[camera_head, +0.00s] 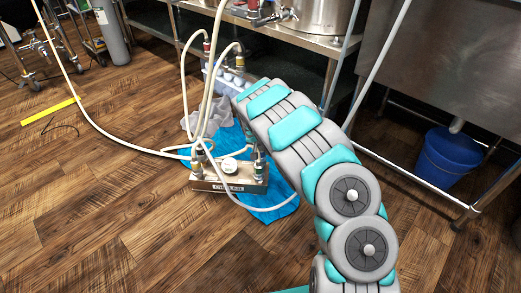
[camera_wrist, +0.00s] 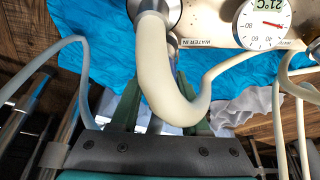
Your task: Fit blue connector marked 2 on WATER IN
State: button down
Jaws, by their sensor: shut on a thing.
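The metal block (camera_head: 205,186) with a round gauge (camera_head: 229,165) stands on a blue cloth on the floor. In the wrist view its plate (camera_wrist: 215,20) appears upside down, with WATER IN lettering (camera_wrist: 207,42) beside a grey metal ring (camera_wrist: 165,8). A thick cream hose (camera_wrist: 155,65) bends down from that ring and curves right. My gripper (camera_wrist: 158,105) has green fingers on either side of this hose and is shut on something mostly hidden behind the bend. No blue connector or mark 2 is readable. I cannot tell whether the held part is seated. In the head view my arm hides the gripper.
Several cream hoses loop above the block and across the floor. The blue cloth (camera_head: 283,205) and grey rags (camera_head: 190,125) lie around it. A steel table (camera_head: 330,48) stands behind, a blue bucket (camera_head: 447,158) at right. The wooden floor at left front is clear.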

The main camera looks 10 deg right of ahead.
jog(key=shift+f, duration=0.45)
jog(key=shift+c, duration=1.6)
grip_release()
